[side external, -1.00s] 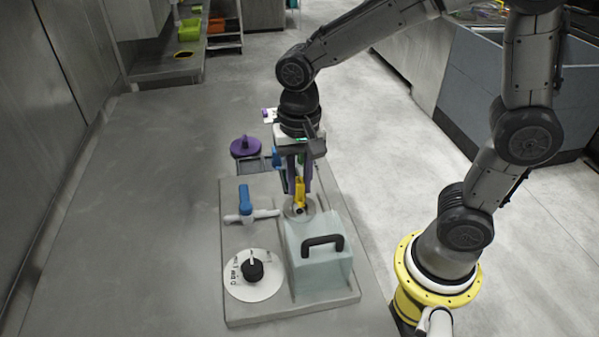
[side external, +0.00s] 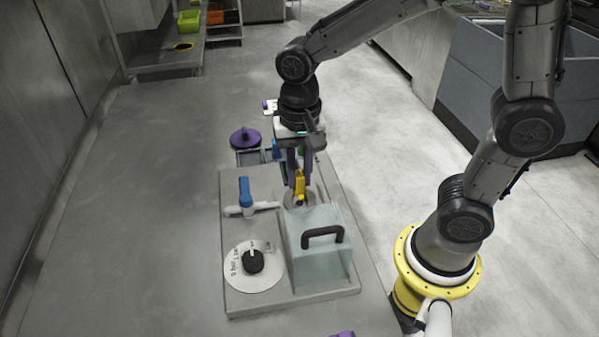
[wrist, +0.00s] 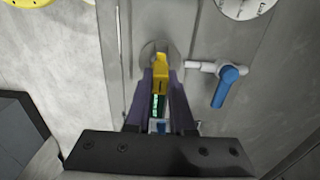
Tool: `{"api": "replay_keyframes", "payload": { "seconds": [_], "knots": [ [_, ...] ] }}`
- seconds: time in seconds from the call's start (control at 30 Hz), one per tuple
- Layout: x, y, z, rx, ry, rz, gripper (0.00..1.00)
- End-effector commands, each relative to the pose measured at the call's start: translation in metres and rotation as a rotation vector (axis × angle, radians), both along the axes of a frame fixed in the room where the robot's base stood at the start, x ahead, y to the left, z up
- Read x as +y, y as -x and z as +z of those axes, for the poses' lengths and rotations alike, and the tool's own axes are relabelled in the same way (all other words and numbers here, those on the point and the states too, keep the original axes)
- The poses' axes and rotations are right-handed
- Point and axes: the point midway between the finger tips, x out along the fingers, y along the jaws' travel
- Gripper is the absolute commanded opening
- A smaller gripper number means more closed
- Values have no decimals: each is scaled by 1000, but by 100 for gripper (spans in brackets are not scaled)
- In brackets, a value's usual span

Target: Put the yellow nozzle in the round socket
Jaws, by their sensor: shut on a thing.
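My gripper (side external: 298,182) is shut on the yellow nozzle (side external: 300,186) and holds it upright over the round socket (side external: 289,199) at the back right of the grey panel (side external: 240,304). In the wrist view the nozzle (wrist: 160,80) sits between the two dark purple fingers (wrist: 158,88), and the socket's grey disc (wrist: 152,48) shows just beyond it. The nozzle's lower end is close to the socket; I cannot tell whether it is touching or inside. The clear box hides part of the socket in the side view.
A clear box with a black handle (side external: 322,235) stands just in front of the socket. A blue-handled valve (side external: 245,191) is left of it, and a black dial on a white disc (side external: 252,262) is front left. A purple knob (side external: 245,137) stands behind the panel. The table at left is clear.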

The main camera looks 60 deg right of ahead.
Motion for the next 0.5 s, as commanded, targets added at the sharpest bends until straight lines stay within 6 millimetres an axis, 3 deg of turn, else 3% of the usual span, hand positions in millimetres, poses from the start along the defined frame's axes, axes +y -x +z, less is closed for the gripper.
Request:
{"api": "replay_keyframes", "payload": {
  "seconds": [0.5],
  "knots": [
    [0,0,-13,1,0,0,0]
  ]
}}
